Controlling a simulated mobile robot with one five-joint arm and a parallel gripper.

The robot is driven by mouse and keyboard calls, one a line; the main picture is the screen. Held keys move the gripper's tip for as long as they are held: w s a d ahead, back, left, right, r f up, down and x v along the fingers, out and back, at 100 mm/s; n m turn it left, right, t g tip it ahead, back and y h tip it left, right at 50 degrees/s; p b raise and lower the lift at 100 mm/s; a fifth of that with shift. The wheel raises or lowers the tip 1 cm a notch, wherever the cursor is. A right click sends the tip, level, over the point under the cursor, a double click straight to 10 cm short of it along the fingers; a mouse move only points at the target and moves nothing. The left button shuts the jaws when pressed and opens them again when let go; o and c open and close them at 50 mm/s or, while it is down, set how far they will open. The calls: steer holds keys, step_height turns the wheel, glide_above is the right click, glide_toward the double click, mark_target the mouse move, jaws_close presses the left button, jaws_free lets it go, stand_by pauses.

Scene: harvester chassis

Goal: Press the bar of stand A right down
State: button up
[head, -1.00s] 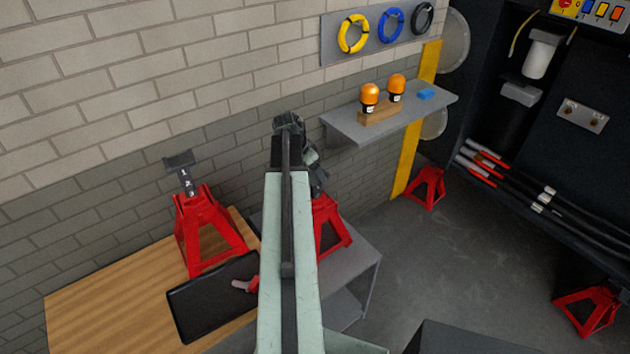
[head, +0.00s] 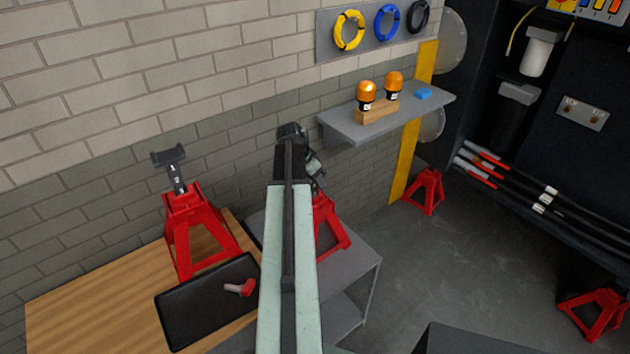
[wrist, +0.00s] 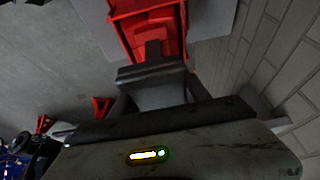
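Two red stands are near my arm; no letter A is readable, so I cannot tell which is stand A. One red stand (head: 200,232) stands on the wooden bench with its dark, numbered bar (head: 174,175) raised. The other red stand (head: 329,226) is on the grey table, partly hidden behind my arm. My gripper (head: 293,132) is over this second stand. In the wrist view, a red stand (wrist: 150,28) with a dark bar head (wrist: 150,74) lies just in front of my gripper (wrist: 160,95). Contact and finger opening are unclear.
A black tray (head: 185,325) with a red-ended part (head: 240,288) lies on the bench. A grey wall shelf (head: 345,130) holds two orange lamps at right of my gripper. Brick wall is behind. More red stands (head: 425,192) are on the floor.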

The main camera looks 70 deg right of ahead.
mark_target(308, 178)
jaws_close()
step_height(308, 178, down, 5)
steer(key=b, duration=0.5)
steer(key=shift+s+f, duration=0.1)
steer(key=shift+f, duration=0.05)
steer(key=shift+a+r, duration=0.15)
steer(key=shift+r, duration=0.05)
steer(key=o, duration=1.5)
jaws_free()
steer(key=p+v, duration=0.7)
steer(key=shift+s+r, duration=0.1)
steer(key=shift+r, duration=0.4)
steer(key=shift+f, duration=0.1)
